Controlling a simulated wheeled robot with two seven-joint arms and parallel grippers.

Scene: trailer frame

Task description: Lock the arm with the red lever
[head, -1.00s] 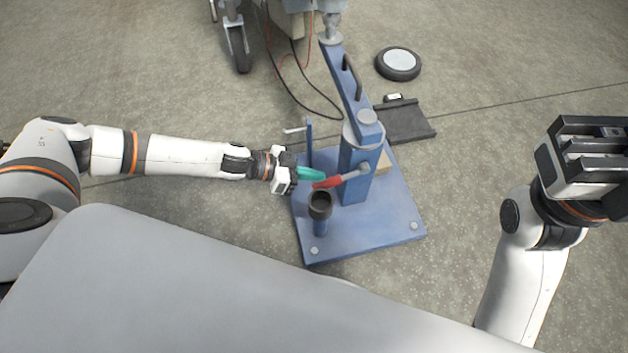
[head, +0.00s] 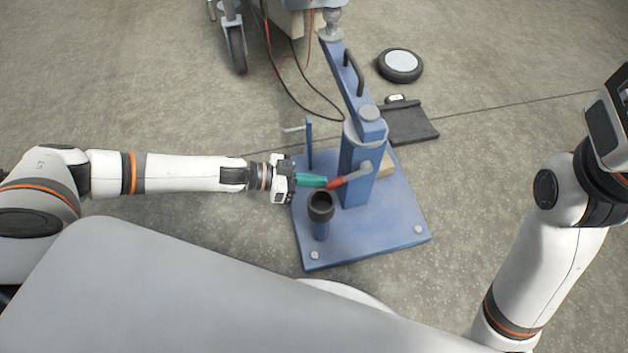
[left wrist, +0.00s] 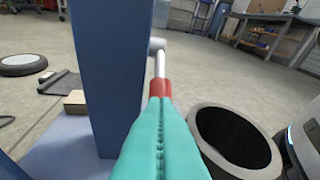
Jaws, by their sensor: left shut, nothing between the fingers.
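The red lever (head: 337,183) is a red grip on a grey rod (head: 357,174), pivoted on the blue post of the stand. It points left and slightly down in the head view. My left gripper (head: 322,181) has teal fingers, shut with nothing between them. Its tips are at the end of the red grip; I cannot tell whether they touch it. In the left wrist view the red grip (left wrist: 160,88) shows just beyond the fingertips. The blue arm (head: 350,85) slopes up and away from the post top. My right gripper (head: 606,125) is cut off at the right edge, its fingers unclear.
A dark cup on a short blue post (head: 321,206) stands close below my left fingers. A thin blue post with a grey handle (head: 309,143) rises behind them. The blue base plate (head: 385,232) lies on open floor. A wheel (head: 400,65) lies behind.

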